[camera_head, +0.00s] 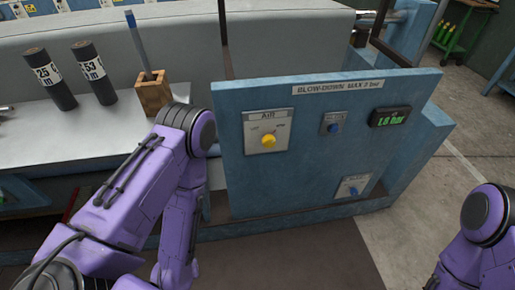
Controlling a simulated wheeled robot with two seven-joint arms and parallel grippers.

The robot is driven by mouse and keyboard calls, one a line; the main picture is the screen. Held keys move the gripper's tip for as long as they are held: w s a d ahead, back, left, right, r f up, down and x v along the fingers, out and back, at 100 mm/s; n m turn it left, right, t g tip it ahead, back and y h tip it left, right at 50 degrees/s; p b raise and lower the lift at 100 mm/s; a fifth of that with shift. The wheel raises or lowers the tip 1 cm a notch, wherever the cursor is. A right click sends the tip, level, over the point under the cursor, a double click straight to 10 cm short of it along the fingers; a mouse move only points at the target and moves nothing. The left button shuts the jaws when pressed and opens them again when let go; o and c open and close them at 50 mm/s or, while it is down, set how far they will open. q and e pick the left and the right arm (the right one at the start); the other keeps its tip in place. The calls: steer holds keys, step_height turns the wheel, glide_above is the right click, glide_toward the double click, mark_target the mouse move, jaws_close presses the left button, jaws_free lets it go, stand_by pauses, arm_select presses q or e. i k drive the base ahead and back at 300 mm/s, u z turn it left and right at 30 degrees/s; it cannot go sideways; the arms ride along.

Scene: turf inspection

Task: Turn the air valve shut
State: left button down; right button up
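The air valve is a yellow knob (268,141) on a pale plate labelled AIR (268,117), on the left part of a blue upright panel (300,175). Its pointer direction is too small to tell. My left arm comes in from the left and bends down in front of the bench, left of the panel. My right arm shows at the lower right, apart from the panel. Neither gripper is in view. A display (390,117) at the panel's upper right reads about 1.8 bar in green.
Two smaller blue knobs (334,128) (353,191) sit right of the valve. A label (338,87) reads BLOW-DOWN MAX 2 bar. Black cylinders (50,78) (93,72) and a wooden block (153,92) stand on the grey bench. Floor is clear at right.

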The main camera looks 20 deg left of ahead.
mark_target(268, 141)
steer(key=u, duration=1.9)
steer(key=k, duration=0.9)
steer(key=z, duration=1.45)
steer(key=i, duration=0.5)
steer(key=u, duration=0.05)
